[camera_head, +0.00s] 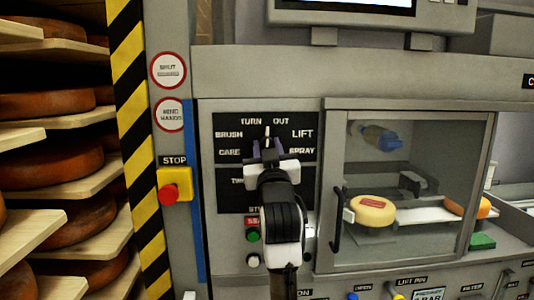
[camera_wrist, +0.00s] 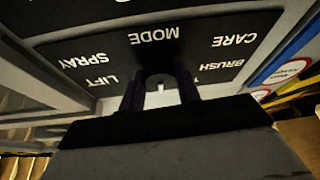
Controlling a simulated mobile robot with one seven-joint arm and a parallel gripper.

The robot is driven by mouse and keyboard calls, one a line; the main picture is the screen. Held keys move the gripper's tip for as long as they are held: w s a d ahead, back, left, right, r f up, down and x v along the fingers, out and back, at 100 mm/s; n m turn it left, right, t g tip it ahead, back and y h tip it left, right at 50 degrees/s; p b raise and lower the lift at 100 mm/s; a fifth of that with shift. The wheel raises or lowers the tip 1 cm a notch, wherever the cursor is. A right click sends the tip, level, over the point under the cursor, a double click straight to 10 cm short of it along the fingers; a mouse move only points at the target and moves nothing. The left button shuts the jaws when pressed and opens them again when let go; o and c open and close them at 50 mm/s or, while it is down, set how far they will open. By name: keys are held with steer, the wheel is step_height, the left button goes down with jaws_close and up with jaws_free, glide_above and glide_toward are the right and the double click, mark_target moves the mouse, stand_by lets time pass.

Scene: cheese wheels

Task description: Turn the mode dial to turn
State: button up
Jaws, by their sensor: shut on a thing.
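The mode dial (camera_head: 267,132) is on a black label panel with the words CARE, BRUSH, TURN, OUT, LIFT and SPRAY around it. In the head view its white pointer stands about straight up, between TURN (camera_head: 251,121) and OUT (camera_head: 281,121). My gripper (camera_head: 268,146) is in front of the panel, its fingers on either side of the dial and shut on it. In the wrist view, upside down, the dark dial (camera_wrist: 160,80) sits between the two fingers (camera_wrist: 159,90), with its white mark showing. My gripper hides the lower part of the dial.
A red stop button (camera_head: 169,192) on a yellow box is to the left. A glazed door with a handle (camera_head: 338,220) is close on the right, a pale cheese wheel (camera_head: 373,211) behind it. Shelves of cheese wheels (camera_head: 52,157) stand at far left.

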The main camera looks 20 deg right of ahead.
steer(key=n+y+b, duration=0.1)
steer(key=n+y, duration=0.1)
steer(key=n, duration=0.1)
steer(key=n+y+b, duration=0.1)
steer(key=n, duration=0.3)
steer(key=shift+d+n+y, duration=0.1)
steer(key=shift+n+y, duration=0.2)
steer(key=shift+y, duration=0.1)
steer(key=o, duration=1)
steer(key=shift+c, duration=0.2)
steer(key=shift+s, duration=0.15)
steer(key=b+v, duration=0.5)
steer(key=v, duration=0.8)
steer(key=shift+s, duration=0.3)
